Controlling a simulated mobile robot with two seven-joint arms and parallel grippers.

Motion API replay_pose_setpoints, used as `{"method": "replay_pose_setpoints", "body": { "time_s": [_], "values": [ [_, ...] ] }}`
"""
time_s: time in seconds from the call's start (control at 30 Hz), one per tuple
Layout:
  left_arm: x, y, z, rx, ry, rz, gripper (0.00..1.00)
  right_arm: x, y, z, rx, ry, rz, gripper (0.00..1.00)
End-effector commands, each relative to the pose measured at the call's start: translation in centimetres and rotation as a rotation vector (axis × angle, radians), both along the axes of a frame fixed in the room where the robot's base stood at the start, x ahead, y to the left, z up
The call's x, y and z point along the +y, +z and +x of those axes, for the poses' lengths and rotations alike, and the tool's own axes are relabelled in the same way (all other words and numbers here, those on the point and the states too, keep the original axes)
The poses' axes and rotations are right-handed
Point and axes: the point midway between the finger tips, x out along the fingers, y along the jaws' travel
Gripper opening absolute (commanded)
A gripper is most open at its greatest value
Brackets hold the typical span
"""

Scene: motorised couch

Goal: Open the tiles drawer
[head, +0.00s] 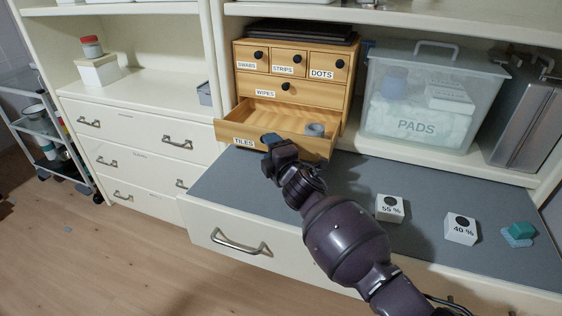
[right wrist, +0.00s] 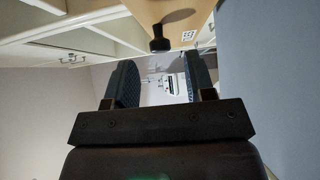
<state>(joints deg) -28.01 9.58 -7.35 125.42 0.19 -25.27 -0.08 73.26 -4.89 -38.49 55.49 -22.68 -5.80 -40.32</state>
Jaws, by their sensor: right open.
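The small wooden chest (head: 292,62) stands on the grey counter. Its bottom drawer, labelled TILES (head: 244,142), is pulled out, and a small grey round item (head: 315,130) sits inside. My right gripper (head: 272,142) is at the drawer's front and hides its knob in the head view. In the right wrist view, a black knob (right wrist: 159,40) on a wooden front is beyond the fingertips. There my right gripper (right wrist: 163,78) is open, with nothing seen between its fingers. My left gripper is in neither view.
A clear PADS bin (head: 425,105) stands right of the chest. White blocks marked 55 % (head: 390,208) and 40 % (head: 461,229) and a teal item (head: 520,231) lie on the grey surface (head: 350,180). Drawers labelled SWABS, STRIPS, DOTS and WIPES look shut.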

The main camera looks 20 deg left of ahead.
Motion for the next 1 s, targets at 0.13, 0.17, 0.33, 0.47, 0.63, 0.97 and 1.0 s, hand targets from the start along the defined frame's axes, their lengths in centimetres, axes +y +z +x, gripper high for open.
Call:
{"method": "replay_pose_setpoints", "body": {
  "time_s": [0.13, 0.17, 0.33, 0.47, 0.63, 0.97, 1.0],
  "values": [
    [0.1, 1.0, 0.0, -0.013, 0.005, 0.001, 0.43, -1.6, 0.7, -1.2, -0.007, -0.001, -0.001, 0.5],
    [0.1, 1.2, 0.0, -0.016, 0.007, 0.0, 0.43, -1.9, 0.7, -1.5, -0.008, -0.001, 0.0, 0.5],
    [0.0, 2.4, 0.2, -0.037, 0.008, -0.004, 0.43, -3.6, 0.6, -2.9, -0.007, 0.0, 0.001, 0.5],
    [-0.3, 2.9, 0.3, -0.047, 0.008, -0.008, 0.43, -4.7, 0.5, -3.9, -0.005, -0.001, 0.0, 0.5],
    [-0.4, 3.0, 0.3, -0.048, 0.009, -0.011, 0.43, -5.5, 0.2, -4.6, -0.001, 0.0, 0.0, 0.5],
    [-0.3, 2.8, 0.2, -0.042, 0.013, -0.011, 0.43, -5.8, -0.1, -4.9, 0.001, 0.0, 0.0, 0.5],
    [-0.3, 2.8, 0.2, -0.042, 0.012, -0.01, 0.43, -5.8, -0.1, -4.9, 0.001, 0.0, 0.0, 0.5]
  ]
}}
